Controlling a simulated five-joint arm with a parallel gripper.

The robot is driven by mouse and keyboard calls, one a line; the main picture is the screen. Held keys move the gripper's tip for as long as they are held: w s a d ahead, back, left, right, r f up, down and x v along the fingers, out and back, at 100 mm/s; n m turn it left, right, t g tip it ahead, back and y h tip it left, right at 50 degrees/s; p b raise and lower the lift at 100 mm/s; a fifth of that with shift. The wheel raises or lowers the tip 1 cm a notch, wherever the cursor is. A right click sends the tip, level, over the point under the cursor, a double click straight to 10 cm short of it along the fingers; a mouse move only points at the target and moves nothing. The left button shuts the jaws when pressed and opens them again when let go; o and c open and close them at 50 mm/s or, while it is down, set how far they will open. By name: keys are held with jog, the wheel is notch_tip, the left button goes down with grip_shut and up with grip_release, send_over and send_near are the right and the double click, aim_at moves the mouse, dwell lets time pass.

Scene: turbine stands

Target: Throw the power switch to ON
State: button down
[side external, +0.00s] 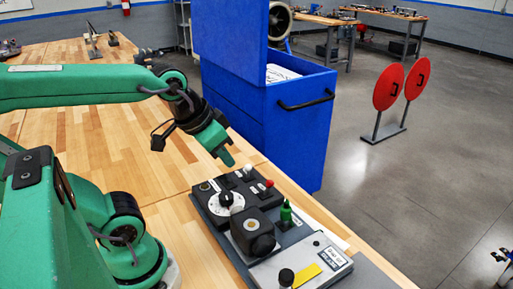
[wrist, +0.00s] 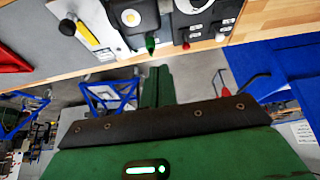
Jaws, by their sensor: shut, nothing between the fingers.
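A control panel (side external: 222,212) lies on the wooden bench. Its near end has a light grey plate (side external: 262,272) with a black knob (side external: 286,277), a yellow strip (side external: 306,274) and a label too small to read. The plate (wrist: 112,42), knob (wrist: 67,27) and strip (wrist: 87,36) also show at upper left in the wrist view. I cannot tell for certain which control is the power switch. My gripper (side external: 226,159) is shut and empty, above the panel's far end. Its green fingers (wrist: 157,88) point toward the panel edge in the wrist view.
The panel also carries a dial (side external: 231,201), a black block (side external: 253,234), a green lever (side external: 286,213), a red-tipped lever (side external: 268,184) and a white-tipped lever (side external: 248,169). A blue cabinet (side external: 290,130) stands close behind.

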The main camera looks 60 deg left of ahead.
jog(key=n+g+y, duration=0.1)
jog(key=n+g, duration=0.1)
jog(key=n, duration=0.4)
send_over(249, 170)
jog(key=w+a, duration=0.2)
jog(key=w, duration=0.1)
notch_tip(249, 170, down, 7)
jog(key=shift+a+f+n, duration=0.25)
jog(key=shift+a+n, duration=0.05)
jog(key=shift+a, duration=0.05)
jog(key=shift+f, duration=0.1)
jog(key=shift+g, duration=0.3)
jog(key=x, duration=0.6)
jog(key=a+x, duration=0.1)
jog(key=x, duration=0.3)
jog(key=shift+s, duration=0.2)
jog(key=shift+s+d, duration=0.25)
jog(key=shift+s, duration=0.1)
jog(key=shift+s+d+r, duration=0.1)
jog(key=shift+s+d, duration=0.35)
jog(key=shift+s, duration=0.2)
jog(key=shift+s+d+r, duration=0.1)
jog(key=shift+s+d, duration=0.4)
jog(key=shift+s, duration=0.15)
